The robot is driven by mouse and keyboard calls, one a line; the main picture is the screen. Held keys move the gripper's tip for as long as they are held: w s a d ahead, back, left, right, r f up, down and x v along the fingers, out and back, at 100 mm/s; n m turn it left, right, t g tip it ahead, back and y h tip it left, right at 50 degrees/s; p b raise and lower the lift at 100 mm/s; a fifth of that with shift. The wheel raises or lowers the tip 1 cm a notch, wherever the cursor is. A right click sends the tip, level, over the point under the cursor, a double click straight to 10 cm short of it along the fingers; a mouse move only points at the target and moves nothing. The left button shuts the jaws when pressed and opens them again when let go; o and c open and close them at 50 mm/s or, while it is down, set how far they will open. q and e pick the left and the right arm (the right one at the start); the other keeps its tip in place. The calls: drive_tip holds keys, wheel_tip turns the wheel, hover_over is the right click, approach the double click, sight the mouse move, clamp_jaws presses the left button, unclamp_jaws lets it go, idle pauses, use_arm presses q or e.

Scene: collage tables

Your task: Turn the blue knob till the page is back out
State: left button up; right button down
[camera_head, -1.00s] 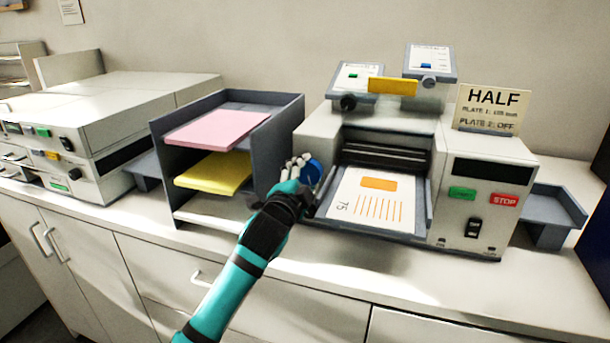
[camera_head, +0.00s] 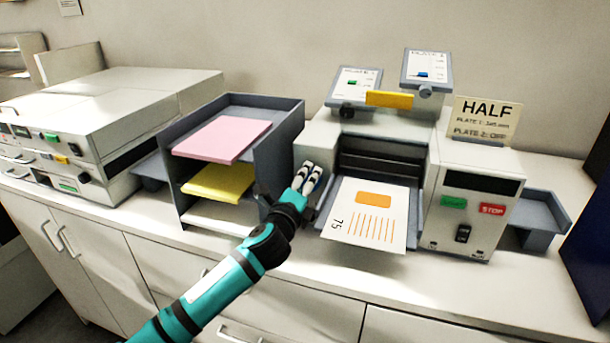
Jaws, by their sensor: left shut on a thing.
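The blue knob (camera_head: 314,180) is on the left side of the folding machine (camera_head: 320,138), mostly hidden by the fingers. My left gripper (camera_head: 307,177) is shut on the blue knob. The page (camera_head: 366,214), white with an orange block, orange lines and "75", lies in the machine's front tray (camera_head: 423,190). Its near edge hangs out past the front of the tray. Its far edge lies by the dark rollers (camera_head: 381,165). My right gripper is not in view.
A grey rack (camera_head: 285,130) with pink (camera_head: 222,138) and yellow (camera_head: 219,182) paper stands left of the knob, close to my arm. A "HALF" card (camera_head: 486,118) stands on the machine above the green and red STOP (camera_head: 491,209) buttons. Counter in front is clear.

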use_arm(q)
drive_tip(key=shift+m+p, duration=0.9)
drive_tip(key=shift+m, duration=0.7)
drive_tip(key=o, duration=1.2)
drive_tip(key=v, duration=1.2)
